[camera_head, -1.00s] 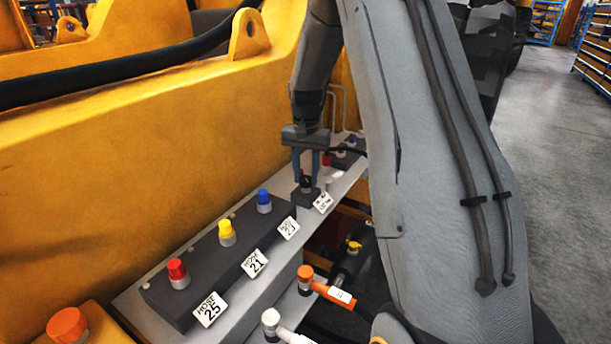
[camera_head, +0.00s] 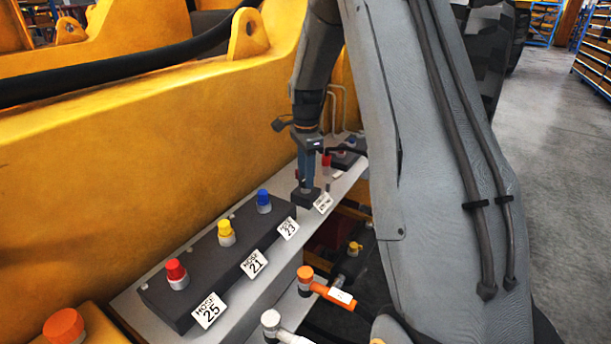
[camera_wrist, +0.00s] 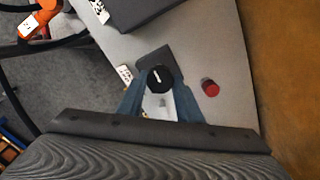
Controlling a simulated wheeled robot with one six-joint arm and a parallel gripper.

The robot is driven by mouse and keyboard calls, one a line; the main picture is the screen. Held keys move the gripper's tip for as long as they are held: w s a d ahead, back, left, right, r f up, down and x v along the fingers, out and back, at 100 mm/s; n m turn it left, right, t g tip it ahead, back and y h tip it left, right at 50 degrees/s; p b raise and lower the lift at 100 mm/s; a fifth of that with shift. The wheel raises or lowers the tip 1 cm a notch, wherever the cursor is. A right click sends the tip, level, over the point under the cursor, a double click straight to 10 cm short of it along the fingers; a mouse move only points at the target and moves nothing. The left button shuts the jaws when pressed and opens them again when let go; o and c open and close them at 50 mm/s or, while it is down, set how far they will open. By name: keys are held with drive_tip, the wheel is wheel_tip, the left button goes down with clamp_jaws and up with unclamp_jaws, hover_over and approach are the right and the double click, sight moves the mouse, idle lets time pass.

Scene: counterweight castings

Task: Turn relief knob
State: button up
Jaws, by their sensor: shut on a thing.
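The relief knob (camera_wrist: 158,78) is a round black knob with a white pointer line, on a small dark block (camera_head: 306,198) on the grey shelf. In the wrist view it sits between the two blue-grey fingers of my gripper (camera_wrist: 160,86), which are shut on it. In the head view my gripper (camera_head: 307,182) points down at the block from above, and its fingers hide most of the knob. A small white label (camera_head: 323,203) is beside the block.
A dark manifold with red (camera_head: 177,274), yellow (camera_head: 226,233) and blue (camera_head: 264,201) caps stands nearer on the shelf (camera_head: 240,299). A red-topped fitting (camera_wrist: 210,88) stands close to my gripper. The yellow machine wall (camera_head: 130,170) borders the shelf. An orange hose fitting (camera_head: 322,288) is below.

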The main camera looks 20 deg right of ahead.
drive_tip(key=shift+w+d+r+m, duration=0.1)
drive_tip(key=shift+r+m, duration=0.05)
drive_tip(key=shift+m, duration=0.55)
drive_tip(key=o, duration=1)
drive_tip(key=shift+o, duration=0.2)
drive_tip(key=shift+r+b, duration=1.15)
drive_tip(key=shift+r, duration=2.7)
